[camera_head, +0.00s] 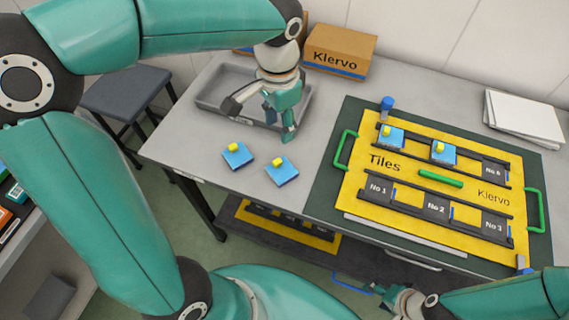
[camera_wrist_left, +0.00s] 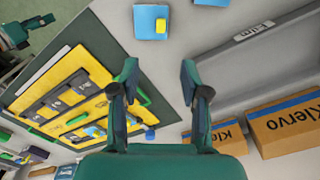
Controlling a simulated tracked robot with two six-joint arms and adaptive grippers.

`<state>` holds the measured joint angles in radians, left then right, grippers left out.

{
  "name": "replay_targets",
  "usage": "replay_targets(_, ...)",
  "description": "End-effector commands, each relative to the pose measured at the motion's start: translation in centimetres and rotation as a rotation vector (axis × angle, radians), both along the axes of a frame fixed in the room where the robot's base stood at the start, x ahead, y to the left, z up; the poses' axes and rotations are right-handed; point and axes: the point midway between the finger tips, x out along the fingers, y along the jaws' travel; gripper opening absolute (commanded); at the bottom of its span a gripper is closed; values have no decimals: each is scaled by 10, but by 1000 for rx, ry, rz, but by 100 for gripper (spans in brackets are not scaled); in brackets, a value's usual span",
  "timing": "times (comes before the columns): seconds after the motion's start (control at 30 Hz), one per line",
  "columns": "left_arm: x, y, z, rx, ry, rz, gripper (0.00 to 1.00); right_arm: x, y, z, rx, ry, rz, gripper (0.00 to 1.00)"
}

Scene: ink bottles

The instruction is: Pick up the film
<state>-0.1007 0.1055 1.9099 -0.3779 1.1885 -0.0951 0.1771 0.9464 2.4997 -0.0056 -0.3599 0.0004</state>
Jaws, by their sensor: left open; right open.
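A shallow grey tray (camera_head: 213,97) lies at the back left of the table. In the left wrist view, a label on its rim (camera_wrist_left: 255,31) seems to read "Film". I cannot make out a separate film in the tray; my left arm hides part of it. My left gripper (camera_head: 262,120) is open and empty over the tray's front right part, fingers pointing down. Its spread fingers also show in the left wrist view (camera_wrist_left: 158,75). My right gripper (camera_head: 382,296) is open near the bottom of the head view, in front of the table, partly cut off from clear sight.
Two blue tiles with yellow knobs (camera_head: 237,157) (camera_head: 282,171) lie in front of the tray. A yellow "Tiles" board (camera_head: 400,185) on a dark green mat holds two more. Klervo boxes (camera_head: 340,52) stand behind; white sheets (camera_head: 524,118) lie back right.

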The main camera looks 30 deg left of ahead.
Motion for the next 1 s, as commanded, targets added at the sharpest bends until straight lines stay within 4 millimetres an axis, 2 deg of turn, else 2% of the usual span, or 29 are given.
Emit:
replay_targets(0.1, -3, 3, -29, -1, 7, 10, 46, 0, 0, -2, 0, -1, 1, 60)
replay_targets(0.3, -4, 4, -63, -1, 4, 14, 46, 1, 0, -3, 0, -1, 1, 60)
replay_targets(0.57, -4, 5, -78, -1, 1, 15, 46, 1, 0, -3, 0, -1, 1, 60)
replay_targets(0.8, -7, 5, -111, -1, 6, 15, 46, 0, 0, 0, 0, -1, 1, 60)
replay_targets(1.0, -6, 5, -125, -2, 2, 17, 46, 0, 0, 0, 0, -1, 1, 60)
